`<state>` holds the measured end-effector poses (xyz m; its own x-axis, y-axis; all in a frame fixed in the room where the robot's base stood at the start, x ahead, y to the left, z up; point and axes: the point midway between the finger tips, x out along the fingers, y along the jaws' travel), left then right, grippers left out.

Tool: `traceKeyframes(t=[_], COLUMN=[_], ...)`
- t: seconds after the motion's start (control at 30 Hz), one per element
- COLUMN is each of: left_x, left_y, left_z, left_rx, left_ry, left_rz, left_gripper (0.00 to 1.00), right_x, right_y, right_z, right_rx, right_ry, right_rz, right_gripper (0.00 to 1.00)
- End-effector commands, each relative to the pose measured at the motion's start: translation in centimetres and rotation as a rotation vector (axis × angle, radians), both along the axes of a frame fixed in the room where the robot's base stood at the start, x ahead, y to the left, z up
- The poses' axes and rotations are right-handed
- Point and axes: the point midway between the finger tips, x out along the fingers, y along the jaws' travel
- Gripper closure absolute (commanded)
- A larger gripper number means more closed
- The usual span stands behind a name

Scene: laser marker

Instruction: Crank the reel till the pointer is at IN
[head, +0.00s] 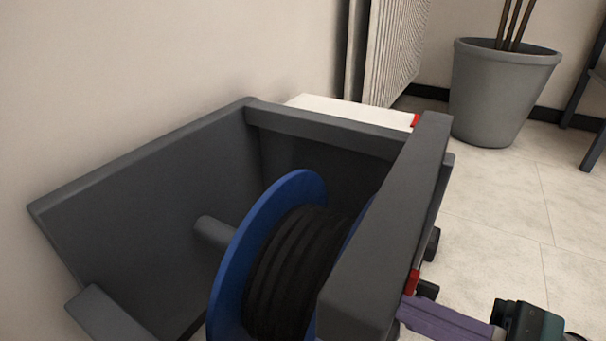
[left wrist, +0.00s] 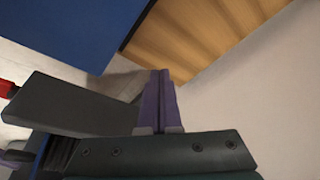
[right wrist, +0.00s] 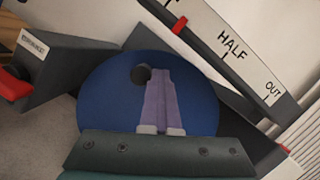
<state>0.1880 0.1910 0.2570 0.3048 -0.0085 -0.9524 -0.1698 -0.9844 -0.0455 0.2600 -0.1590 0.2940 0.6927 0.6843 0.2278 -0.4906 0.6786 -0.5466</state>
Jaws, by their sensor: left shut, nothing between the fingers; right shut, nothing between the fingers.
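The reel (head: 265,225) has blue flanges wound with black cable and sits in a dark grey frame (head: 375,245). In the right wrist view its blue disc (right wrist: 100,105) carries a dark round knob (right wrist: 140,75). My right gripper (right wrist: 158,75) is shut and empty, its purple tips over the disc beside the knob; I cannot tell whether they touch. It also shows at the lower right of the head view. The white scale (right wrist: 255,75) reads HALF and OUT; the red pointer (right wrist: 180,25) is left of HALF, on the side away from OUT. My left gripper (left wrist: 160,75) is shut and empty.
A dark bar (left wrist: 75,105) lies left of my left fingers, with a blue panel (left wrist: 70,30) and wooden surface (left wrist: 190,35) beyond. A labelled dark block (right wrist: 60,65) stands left of the disc. A plant pot (head: 500,95) stands on open floor at the back right.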

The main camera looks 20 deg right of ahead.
Motion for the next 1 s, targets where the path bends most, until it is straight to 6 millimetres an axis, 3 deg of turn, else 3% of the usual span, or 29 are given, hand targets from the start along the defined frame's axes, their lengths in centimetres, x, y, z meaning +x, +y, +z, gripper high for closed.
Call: traceKeyframes(t=[0.4, 1.0], left_x=[0.02, 0.01], left_y=[-0.33, -0.36], left_z=[-0.04, -0.05], left_rx=[-0.012, -0.013], left_ry=[0.0, 0.0], left_rz=[0.007, 0.007], left_gripper=[1.0, 1.0], right_x=[-0.45, -0.39], right_y=[0.38, 0.41], right_z=[-0.75, -0.74], right_rx=[-0.128, -0.14], right_ry=[-0.088, -0.097], right_rz=[0.001, 0.001], right_gripper=[1.0, 1.0])
